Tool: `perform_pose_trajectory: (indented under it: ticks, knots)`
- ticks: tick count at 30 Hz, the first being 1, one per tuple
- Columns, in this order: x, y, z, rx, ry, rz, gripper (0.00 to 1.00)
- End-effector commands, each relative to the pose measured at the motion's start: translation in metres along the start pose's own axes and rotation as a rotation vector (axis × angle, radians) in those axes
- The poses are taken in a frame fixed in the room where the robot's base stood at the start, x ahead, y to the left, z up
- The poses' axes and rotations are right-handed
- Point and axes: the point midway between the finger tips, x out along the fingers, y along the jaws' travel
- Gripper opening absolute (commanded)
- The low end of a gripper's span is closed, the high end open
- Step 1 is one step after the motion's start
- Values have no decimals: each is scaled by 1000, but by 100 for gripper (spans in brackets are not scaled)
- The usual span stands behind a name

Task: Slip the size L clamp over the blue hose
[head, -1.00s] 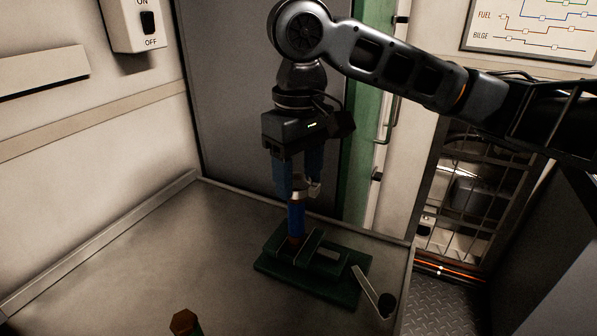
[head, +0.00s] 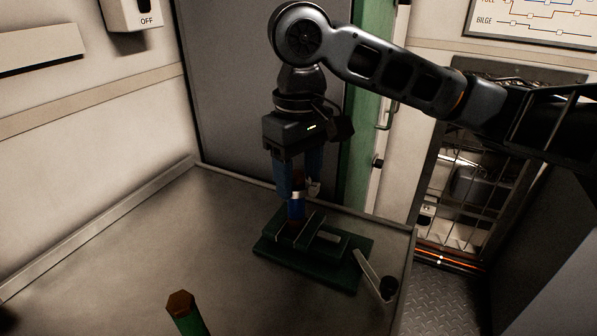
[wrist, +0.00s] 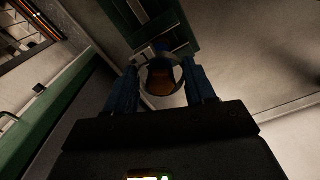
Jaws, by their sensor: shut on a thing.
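The blue hose (head: 296,210) stands upright in a dark green vise (head: 318,262) on the metal bench. Its brown end (wrist: 160,82) faces the wrist camera. The size L clamp, a silver ring (head: 297,196), sits around the hose near its upper end, with some hose showing above and below the band. In the wrist view the clamp (wrist: 180,76) encircles the brown end. My gripper (head: 300,189) points down over the vise, its two blue fingers shut on the clamp from either side; it also shows in the wrist view (wrist: 160,74). Whether the band touches the hose is unclear.
A green hose with a brown end (head: 184,308) stands at the front of the bench (head: 120,250). The vise handle (head: 374,275) sticks out at the right. A grey panel rises behind the bench. The bench's left part is clear.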

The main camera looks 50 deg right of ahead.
Motion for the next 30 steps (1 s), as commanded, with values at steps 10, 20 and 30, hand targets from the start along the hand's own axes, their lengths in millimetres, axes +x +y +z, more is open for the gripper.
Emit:
perform_pose_trajectory:
  ticks: [10,20,30]
  knots:
    - [0,0,0,0,0,0,82]
    - [-4,0,0,0,1,0,84]
    - [-54,0,-1,-1,3,1,84]
